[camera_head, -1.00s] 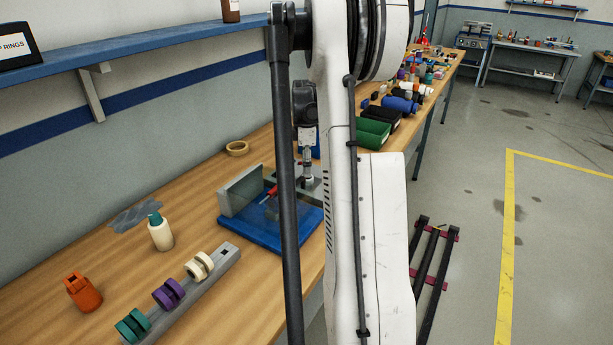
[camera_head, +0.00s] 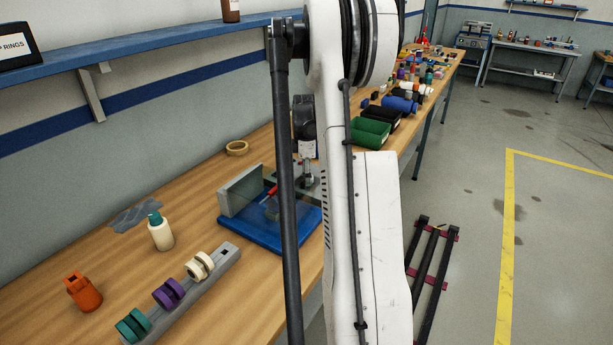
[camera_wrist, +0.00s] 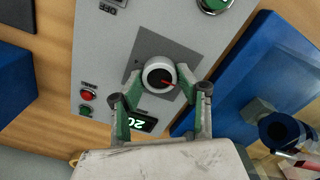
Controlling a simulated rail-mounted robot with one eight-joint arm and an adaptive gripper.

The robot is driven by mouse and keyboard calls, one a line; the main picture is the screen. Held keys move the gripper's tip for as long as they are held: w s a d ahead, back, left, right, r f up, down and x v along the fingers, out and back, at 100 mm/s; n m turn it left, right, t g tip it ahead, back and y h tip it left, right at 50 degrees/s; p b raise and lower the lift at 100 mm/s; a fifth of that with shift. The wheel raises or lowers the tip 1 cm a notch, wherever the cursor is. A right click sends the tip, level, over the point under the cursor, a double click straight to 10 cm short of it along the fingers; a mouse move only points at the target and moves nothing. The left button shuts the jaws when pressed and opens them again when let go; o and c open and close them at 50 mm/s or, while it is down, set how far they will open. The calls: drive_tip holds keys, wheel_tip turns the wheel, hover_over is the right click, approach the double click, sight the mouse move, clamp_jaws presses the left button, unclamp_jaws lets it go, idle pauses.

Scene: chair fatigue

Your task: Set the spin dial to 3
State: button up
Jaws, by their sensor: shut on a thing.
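In the wrist view, the dial (camera_wrist: 151,66) is a round knob with a pale rim, a dark centre and a red pointer. The pointer points right and slightly down in the picture. The dial sits on a dark grey square of a light grey control panel (camera_wrist: 105,62). My gripper (camera_wrist: 160,76) is shut on the dial, with one green-grey finger on each side of it. Any scale marks around the dial cannot be made out. A lit green display (camera_wrist: 142,122) shows upside-down digits below the dial, partly behind a finger. The head view does not show the dial.
A red button (camera_wrist: 88,95) and a green button (camera_wrist: 85,111) are left on the panel; a green knob (camera_wrist: 214,4) is at the top. A blue plate (camera_wrist: 240,85) lies to the right. In the head view, a tape roll (camera_head: 237,148) and a bottle (camera_head: 160,232) stand on the bench.

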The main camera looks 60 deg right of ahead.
drive_tip(key=shift+c, duration=0.2)
drive_tip(key=m+b, duration=0.3)
drive_tip(key=m, duration=0.2)
drive_tip(key=shift+d+f+m, duration=0.1)
drive_tip(key=shift+m, duration=0.2)
drive_tip(key=m+b, duration=0.2)
drive_tip(key=m, duration=0.4)
drive_tip(key=m+b, duration=0.2)
drive_tip(key=m, duration=0.4)
drive_tip(key=shift+d+m, duration=0.1)
drive_tip(key=shift+m, duration=0.3)
drive_tip(key=m, duration=0.5)
drive_tip(key=shift+s+b, duration=0.1)
drive_tip(key=shift+b, duration=0.25)
drive_tip(key=shift+m, duration=0.3)
drive_tip(key=o, duration=1.1)
drive_tip(key=shift+o, duration=0.2)
drive_tip(key=shift+r, duration=0.2)
